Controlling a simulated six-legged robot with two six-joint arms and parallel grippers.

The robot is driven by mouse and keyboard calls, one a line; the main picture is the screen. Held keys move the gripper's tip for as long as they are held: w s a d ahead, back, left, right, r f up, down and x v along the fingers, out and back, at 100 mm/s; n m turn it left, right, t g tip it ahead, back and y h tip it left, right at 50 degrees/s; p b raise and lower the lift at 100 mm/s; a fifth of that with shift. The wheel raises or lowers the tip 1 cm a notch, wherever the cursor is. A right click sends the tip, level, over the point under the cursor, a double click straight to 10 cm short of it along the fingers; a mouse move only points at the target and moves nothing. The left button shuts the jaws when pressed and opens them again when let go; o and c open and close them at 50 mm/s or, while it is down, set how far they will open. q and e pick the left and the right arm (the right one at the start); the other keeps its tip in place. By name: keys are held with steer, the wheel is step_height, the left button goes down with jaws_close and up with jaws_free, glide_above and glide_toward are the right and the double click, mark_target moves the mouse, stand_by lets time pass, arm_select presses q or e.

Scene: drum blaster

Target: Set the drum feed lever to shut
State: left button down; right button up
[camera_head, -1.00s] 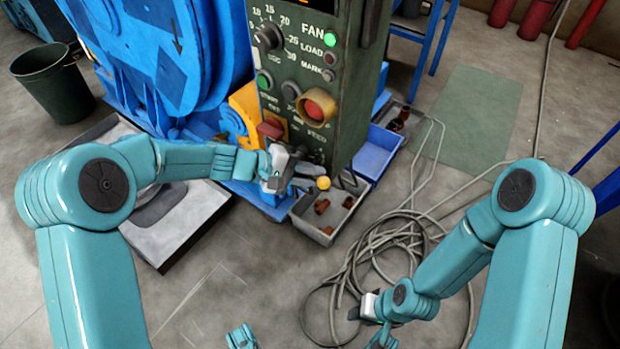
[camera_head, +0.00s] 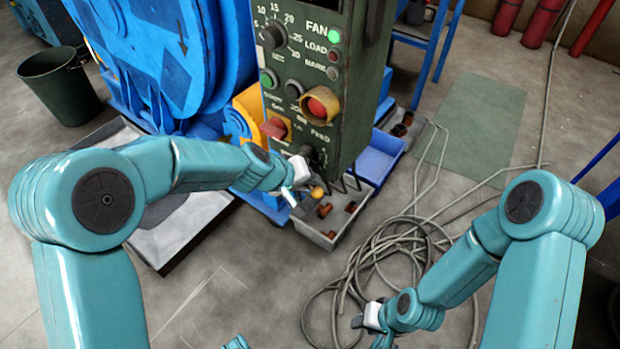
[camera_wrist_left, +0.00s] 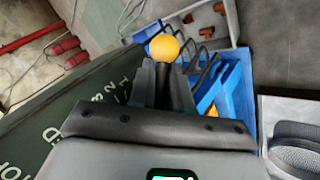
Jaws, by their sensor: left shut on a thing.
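The drum feed lever shows as a yellow ball knob (camera_head: 317,192) at the foot of the green control panel (camera_head: 345,110), below the FEED lettering. My left gripper (camera_head: 304,184) is at the lever, just left of the ball in the head view. In the left wrist view the ball (camera_wrist_left: 164,47) stands just beyond the dark fingertips (camera_wrist_left: 165,82), which are shut on the lever below it. The lever's shaft is mostly hidden by the gripper. My right gripper (camera_head: 368,322) hangs low over the floor, away from the panel; its jaws are too small to read.
A red button in a yellow collar (camera_head: 319,103) and a red switch (camera_head: 276,128) are above the lever. A grey bin with brown parts (camera_head: 325,235) and a blue bin (camera_head: 378,158) stand below. Coiled cable (camera_head: 385,250) lies on the floor at right.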

arm_select(q)
steer(key=shift+w, duration=0.1)
stand_by(0.3)
steer(key=c, duration=1.1)
jaws_free()
steer(key=shift+f, duration=0.1)
steer(key=shift+c, duration=0.2)
steer(key=p+v, duration=0.5)
steer(key=v, duration=1.1)
steer(key=shift+s+r, duration=0.25)
steer(key=shift+y, duration=0.3)
